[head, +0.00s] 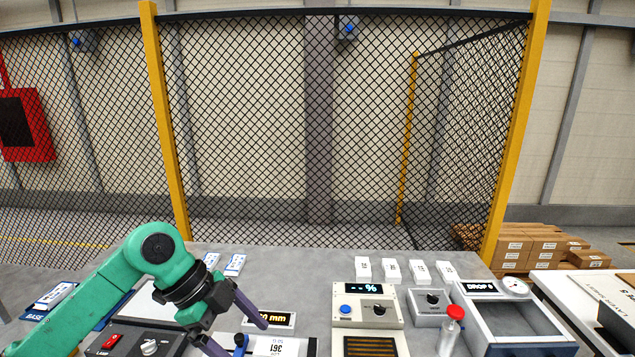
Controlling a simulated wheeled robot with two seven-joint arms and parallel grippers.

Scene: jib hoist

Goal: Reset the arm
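My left arm (120,275) is green and reaches in from the lower left over the bench. My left gripper (243,338) has dark purple fingers spread apart and points down to the right. A small blue knob (240,342) shows between its fingers; I cannot tell whether the fingers touch it. A display reading in mm (272,319) and a label plate marked 361 (285,347) lie just right of the fingers, partly covered. My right gripper is not in view.
A control box with a % display (367,303), a small knob box (430,302), a grey tray marked DROP (515,323) and a red-capped bottle (449,333) stand to the right. A black switch box (132,341) is at the lower left. Mesh fence (340,130) stands behind.

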